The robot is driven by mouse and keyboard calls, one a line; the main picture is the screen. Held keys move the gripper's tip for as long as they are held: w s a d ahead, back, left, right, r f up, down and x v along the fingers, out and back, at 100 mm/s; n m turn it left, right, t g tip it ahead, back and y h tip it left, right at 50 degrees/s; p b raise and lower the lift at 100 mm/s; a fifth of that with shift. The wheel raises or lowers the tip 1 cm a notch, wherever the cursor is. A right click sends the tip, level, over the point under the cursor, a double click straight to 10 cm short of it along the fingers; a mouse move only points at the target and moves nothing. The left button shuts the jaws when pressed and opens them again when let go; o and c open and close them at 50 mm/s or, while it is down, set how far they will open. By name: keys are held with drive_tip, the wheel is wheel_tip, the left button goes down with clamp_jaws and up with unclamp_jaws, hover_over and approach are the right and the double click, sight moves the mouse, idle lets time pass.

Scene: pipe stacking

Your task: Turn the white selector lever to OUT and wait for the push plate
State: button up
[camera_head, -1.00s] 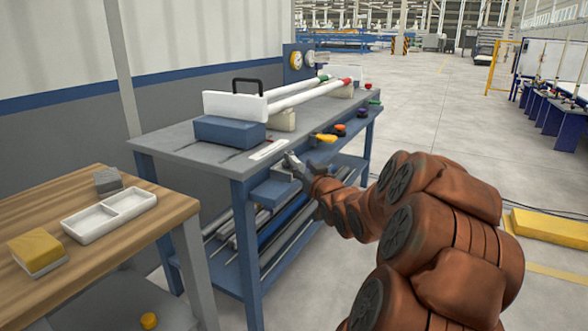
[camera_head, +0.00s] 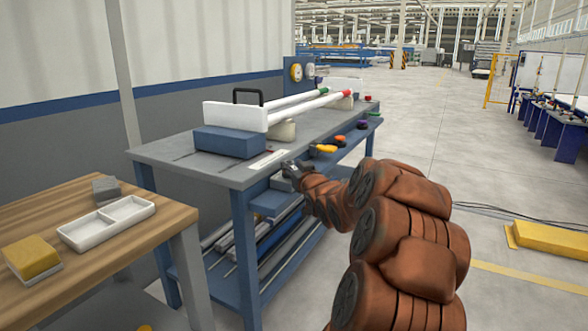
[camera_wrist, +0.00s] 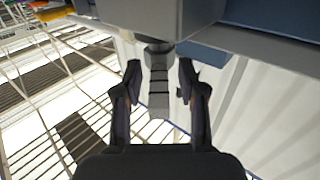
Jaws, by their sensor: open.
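In the wrist view, my gripper (camera_wrist: 158,90) is open. Its two dark fingers stand either side of a pale, ridged lever-like piece (camera_wrist: 159,92), with gaps visible on both sides. That piece hangs from a grey box (camera_wrist: 150,18); in this shade I cannot tell whether it is the white selector lever. In the head view, my gripper (camera_head: 290,169) is at the bench's front edge, hiding the lever there. A white upright plate with a black handle (camera_head: 235,116), perhaps the push plate, stands over a blue block (camera_head: 228,142). No OUT marking is readable.
White pipes (camera_head: 300,103) with coloured ends lie along the bench (camera_head: 185,152). Yellow (camera_head: 324,149), orange (camera_head: 340,139) and purple (camera_head: 362,125) controls line its front edge. A wooden table with a white tray (camera_head: 107,222) stands at near left. The floor at right is mostly open.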

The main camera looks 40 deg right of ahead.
clamp_jaws()
idle(0.3)
idle(0.3)
